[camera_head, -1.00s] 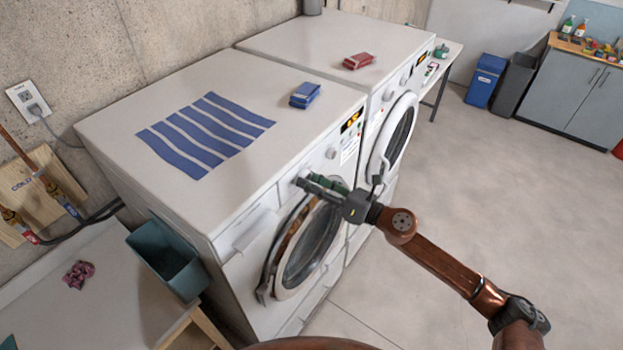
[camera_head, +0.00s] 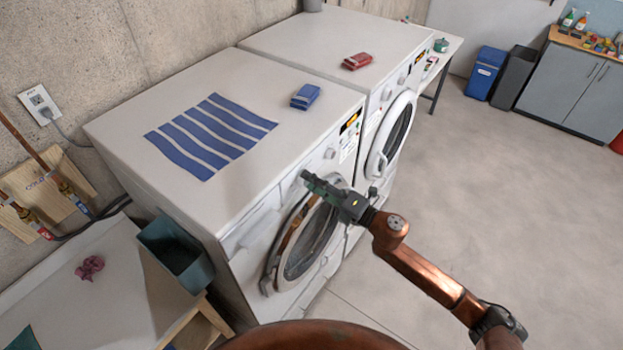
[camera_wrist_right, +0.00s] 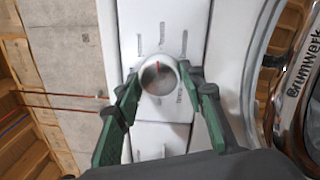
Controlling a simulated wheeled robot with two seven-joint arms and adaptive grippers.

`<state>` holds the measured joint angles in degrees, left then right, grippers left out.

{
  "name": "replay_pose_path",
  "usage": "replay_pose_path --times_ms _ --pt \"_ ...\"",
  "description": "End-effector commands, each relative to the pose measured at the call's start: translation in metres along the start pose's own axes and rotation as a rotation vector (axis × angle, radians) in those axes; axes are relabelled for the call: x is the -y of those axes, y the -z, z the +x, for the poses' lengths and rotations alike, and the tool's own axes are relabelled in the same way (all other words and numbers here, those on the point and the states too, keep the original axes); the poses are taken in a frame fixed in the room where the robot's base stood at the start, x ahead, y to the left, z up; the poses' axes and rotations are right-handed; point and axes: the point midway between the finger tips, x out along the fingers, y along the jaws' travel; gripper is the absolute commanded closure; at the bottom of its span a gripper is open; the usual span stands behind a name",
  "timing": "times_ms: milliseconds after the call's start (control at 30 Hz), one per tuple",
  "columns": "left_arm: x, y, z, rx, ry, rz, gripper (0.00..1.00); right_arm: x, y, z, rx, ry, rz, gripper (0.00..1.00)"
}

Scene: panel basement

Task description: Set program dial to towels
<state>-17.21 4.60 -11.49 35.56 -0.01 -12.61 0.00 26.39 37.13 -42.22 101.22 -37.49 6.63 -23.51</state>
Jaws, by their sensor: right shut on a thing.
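The program dial (camera_wrist_right: 158,77) is a round, pale knob with a red mark pointing up, on the white front panel of the near washing machine (camera_head: 255,200). In the right wrist view it sits between the two green fingers of my right gripper (camera_wrist_right: 158,74), which are shut on it. The printed labels around the dial are too small to read. In the head view my right gripper (camera_head: 308,180) reaches the panel from the right and mostly hides the dial. My left gripper is not in view.
The near machine's round door (camera_head: 310,240) lies just below my right gripper. A blue box (camera_head: 305,96) and a blue striped cloth (camera_head: 210,135) lie on its top. A second white machine (camera_head: 350,35) stands beyond. Open floor (camera_head: 510,200) lies to the right.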

Motion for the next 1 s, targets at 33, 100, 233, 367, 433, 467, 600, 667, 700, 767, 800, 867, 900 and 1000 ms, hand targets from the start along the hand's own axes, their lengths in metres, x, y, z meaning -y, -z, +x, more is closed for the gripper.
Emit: replay_pose_path --times_ms 33,100,233,367,433,467,600,667,700,767,800,867,900,1000 --pt "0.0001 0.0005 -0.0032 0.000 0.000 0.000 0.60 -0.0010 -0.0018 0.0000 0.006 0.001 0.022 0.87" --pt "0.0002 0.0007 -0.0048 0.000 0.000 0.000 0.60 -0.0008 -0.0017 0.0000 0.007 0.001 0.046 0.87" --pt "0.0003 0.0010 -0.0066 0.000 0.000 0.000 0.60 -0.0005 -0.0016 0.0000 0.010 0.002 0.075 0.87" --pt "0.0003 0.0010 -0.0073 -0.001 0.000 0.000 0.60 -0.0001 -0.0015 0.0000 0.011 0.002 0.089 0.87" --pt "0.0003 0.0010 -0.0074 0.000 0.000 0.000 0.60 0.0000 -0.0015 0.0000 0.011 0.002 0.092 0.87" --pt "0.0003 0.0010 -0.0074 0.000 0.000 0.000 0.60 0.0001 -0.0015 0.0000 0.011 0.002 0.093 0.87" --pt "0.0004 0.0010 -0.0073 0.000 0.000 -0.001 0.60 0.0002 -0.0015 0.0000 0.011 0.002 0.093 0.87" --pt "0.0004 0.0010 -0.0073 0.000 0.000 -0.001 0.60 0.0002 -0.0015 0.0000 0.011 0.002 0.093 0.87" --pt "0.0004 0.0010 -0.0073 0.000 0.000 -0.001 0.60 0.0002 -0.0015 0.0000 0.011 0.002 0.092 0.87" --pt "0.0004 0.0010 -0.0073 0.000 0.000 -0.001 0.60 0.0002 -0.0014 0.0000 0.011 0.002 0.092 0.62" --pt "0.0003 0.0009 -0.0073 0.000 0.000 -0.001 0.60 0.0001 -0.0014 -0.0001 0.011 0.002 0.092 0.60" --pt "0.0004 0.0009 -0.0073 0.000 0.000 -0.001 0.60 0.0001 -0.0012 0.0000 0.010 0.002 0.092 0.55" --pt "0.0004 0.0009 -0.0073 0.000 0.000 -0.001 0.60 0.0001 -0.0010 0.0000 0.010 0.002 0.092 0.53" --pt "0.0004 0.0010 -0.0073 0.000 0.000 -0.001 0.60 0.0000 -0.0006 0.0001 0.009 0.002 0.092 0.46"
